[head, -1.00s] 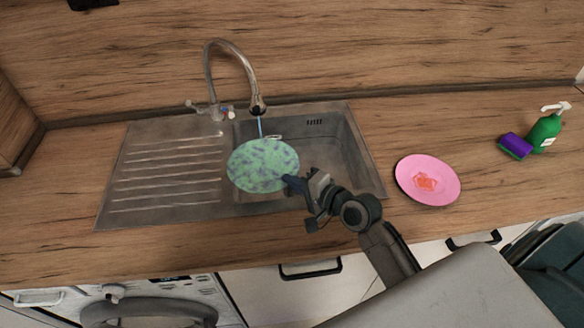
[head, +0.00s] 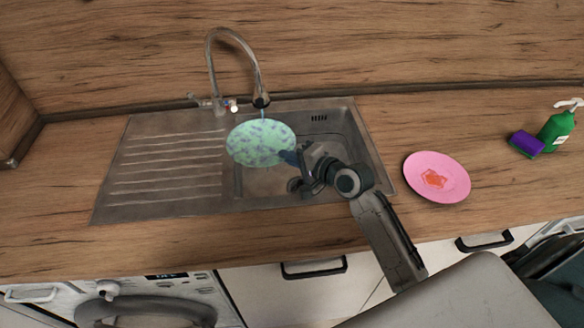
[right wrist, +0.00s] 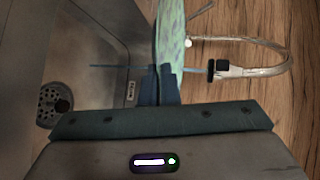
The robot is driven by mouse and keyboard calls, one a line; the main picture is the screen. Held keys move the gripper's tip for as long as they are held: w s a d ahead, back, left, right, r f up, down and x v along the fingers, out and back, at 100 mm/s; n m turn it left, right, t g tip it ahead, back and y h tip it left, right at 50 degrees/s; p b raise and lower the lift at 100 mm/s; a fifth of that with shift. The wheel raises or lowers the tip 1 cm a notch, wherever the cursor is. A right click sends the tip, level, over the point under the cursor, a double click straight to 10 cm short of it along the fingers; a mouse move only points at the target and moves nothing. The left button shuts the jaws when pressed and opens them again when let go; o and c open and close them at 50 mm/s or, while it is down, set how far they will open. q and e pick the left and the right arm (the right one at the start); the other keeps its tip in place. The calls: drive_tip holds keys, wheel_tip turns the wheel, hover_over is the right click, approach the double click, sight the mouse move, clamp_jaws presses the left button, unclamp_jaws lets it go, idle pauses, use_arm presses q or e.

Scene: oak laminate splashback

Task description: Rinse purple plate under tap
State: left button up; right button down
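My right gripper (head: 288,157) is shut on the rim of a pale green plate with purple blotches (head: 258,142). The plate is held over the sink (head: 340,150), just below the tap's spout (head: 261,100). A thin blue stream of water runs from the spout down to the plate's far edge. In the right wrist view the plate (right wrist: 171,30) stands edge-on between the shut fingers (right wrist: 159,86), with the stream beside it and the tap (right wrist: 270,70) at the right. No plain purple plate shows. My left gripper is not in view.
A pink plate with an orange-red stain (head: 437,178) lies on the counter right of the sink. A purple and green sponge (head: 526,144) and a green soap bottle (head: 556,130) stand farther right. The ribbed drainboard (head: 165,170) left of the basin is empty.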

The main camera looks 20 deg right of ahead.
sight(288, 142)
drive_tip(key=shift+w+d+f+b, duration=0.15)
drive_tip(key=shift+w+b, duration=0.15)
drive_tip(key=shift+w, duration=0.2)
drive_tip(key=shift+w+f+b, duration=0.15)
drive_tip(key=shift+w+b, duration=0.1)
drive_tip(key=shift+w, duration=0.65)
drive_tip(key=shift+w+d+f, duration=0.15)
drive_tip(key=shift+w, duration=0.7)
drive_tip(key=shift+w+d+f, duration=0.15)
drive_tip(key=shift+w, duration=0.7)
drive_tip(key=shift+s+d, duration=0.1)
drive_tip(key=shift+d, duration=0.5)
drive_tip(key=shift+s+a+r+p, duration=0.1)
drive_tip(key=shift+s+p, duration=0.4)
drive_tip(key=shift+s, duration=0.25)
drive_tip(key=shift+s+a+r+p, duration=0.1)
drive_tip(key=shift+s+p, duration=0.35)
drive_tip(key=shift+s, duration=0.25)
drive_tip(key=shift+s+a+f+p, duration=0.15)
drive_tip(key=shift+s+p, duration=0.4)
drive_tip(key=shift+s, duration=0.75)
drive_tip(key=shift+s+a+p, duration=0.25)
drive_tip(key=shift+s+p, duration=0.3)
drive_tip(key=shift+s, duration=0.7)
